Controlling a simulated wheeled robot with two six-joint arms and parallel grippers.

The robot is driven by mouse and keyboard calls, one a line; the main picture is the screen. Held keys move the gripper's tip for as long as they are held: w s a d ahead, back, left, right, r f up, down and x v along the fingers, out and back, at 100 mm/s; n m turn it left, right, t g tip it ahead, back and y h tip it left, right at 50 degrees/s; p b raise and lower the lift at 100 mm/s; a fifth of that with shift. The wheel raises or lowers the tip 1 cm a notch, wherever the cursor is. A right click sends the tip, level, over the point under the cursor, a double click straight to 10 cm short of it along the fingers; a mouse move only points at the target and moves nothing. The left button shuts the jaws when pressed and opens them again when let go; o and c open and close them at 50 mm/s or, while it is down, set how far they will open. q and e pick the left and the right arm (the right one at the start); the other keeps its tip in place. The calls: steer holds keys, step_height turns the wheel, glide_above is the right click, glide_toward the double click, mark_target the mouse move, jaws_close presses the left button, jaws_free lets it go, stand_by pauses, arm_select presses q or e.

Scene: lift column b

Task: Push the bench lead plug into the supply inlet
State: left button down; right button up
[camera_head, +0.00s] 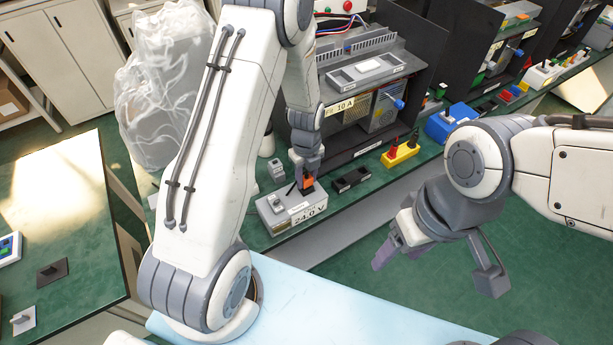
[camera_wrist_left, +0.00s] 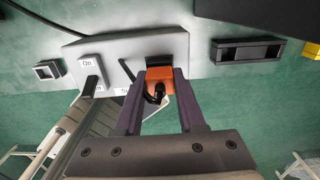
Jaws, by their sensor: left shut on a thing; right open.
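The supply (camera_head: 270,217) is a light grey box labelled 24.0 V at the front of the green bench. It also shows in the left wrist view (camera_wrist_left: 205,62). My left gripper (camera_head: 304,182) is shut on the orange bench lead plug (camera_head: 308,187). In the left wrist view the plug (camera_wrist_left: 160,82) sits between the purple fingers, against a black inlet (camera_wrist_left: 160,60) on the supply. Most of the inlet is hidden, so I cannot tell how deep the plug is. My right gripper (camera_head: 388,254) is open and empty, away from the bench over the floor.
A black slotted block (camera_head: 352,180) lies right of the supply, and a small grey block (camera_head: 276,169) behind it. A yellow terminal block (camera_head: 400,154) and a blue box (camera_head: 450,122) stand further right. A dark rack with a power unit (camera_head: 370,75) rises behind.

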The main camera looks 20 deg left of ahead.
arm_select(q)
steer(key=shift+f, duration=0.25)
steer(key=shift+c, duration=2.1)
jaws_free()
step_height(320, 180, up, 10)
steer(key=shift+r+b, duration=0.25)
steer(key=shift+b, duration=0.45)
steer(key=s+d+r+n, duration=0.3)
steer(key=s+n, duration=0.3)
steer(key=s, duration=0.2)
steer(key=s+d+r+n, duration=0.4)
steer(key=s+d+n, duration=0.2)
steer(key=s, duration=0.2)
steer(key=s+d+r+n+h, duration=0.1)
steer(key=s+d+r+n, duration=0.3)
steer(key=s+d+n, duration=0.1)
steer(key=s+n, duration=0.1)
steer(key=s, duration=0.1)
steer(key=shift+s, duration=0.4)
